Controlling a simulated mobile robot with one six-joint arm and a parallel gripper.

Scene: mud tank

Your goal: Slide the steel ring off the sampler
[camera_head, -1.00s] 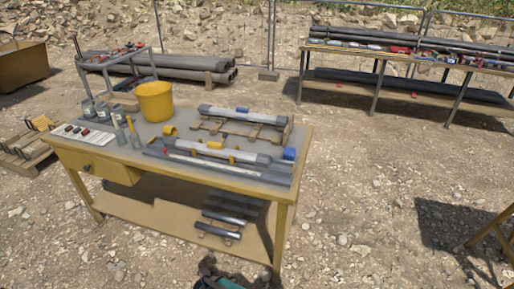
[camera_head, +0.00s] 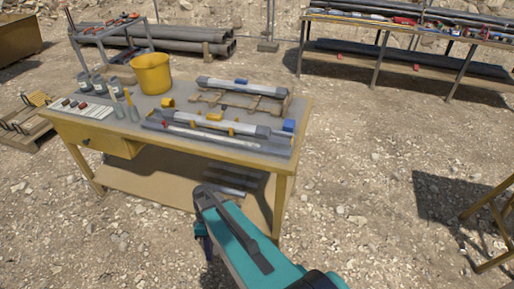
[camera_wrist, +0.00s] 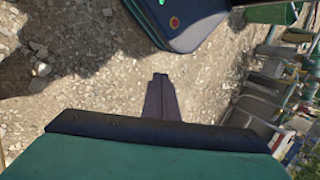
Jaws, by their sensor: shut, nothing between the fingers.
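Two long grey tubes with dark ends lie on the yellow workbench (camera_head: 190,147). The rear tube (camera_head: 240,88) rests on a wooden cradle, and the front tube (camera_head: 215,124) lies near the front edge with yellow pieces beside it. Either may be the sampler; I cannot tell which. The steel ring cannot be made out at this size. My gripper (camera_wrist: 160,82) shows in the wrist view with its dark fingers together and empty, over gravel. In the head view my teal arm is in front of the bench's right side, apart from both tubes.
A yellow bucket (camera_head: 152,73), several dark cans and small tools stand on the bench's left. A blue block (camera_head: 289,126) is at its right end. Large pipes (camera_head: 180,45) lie behind. Another loaded table (camera_head: 395,25) stands back right. Gravel right of the bench is open.

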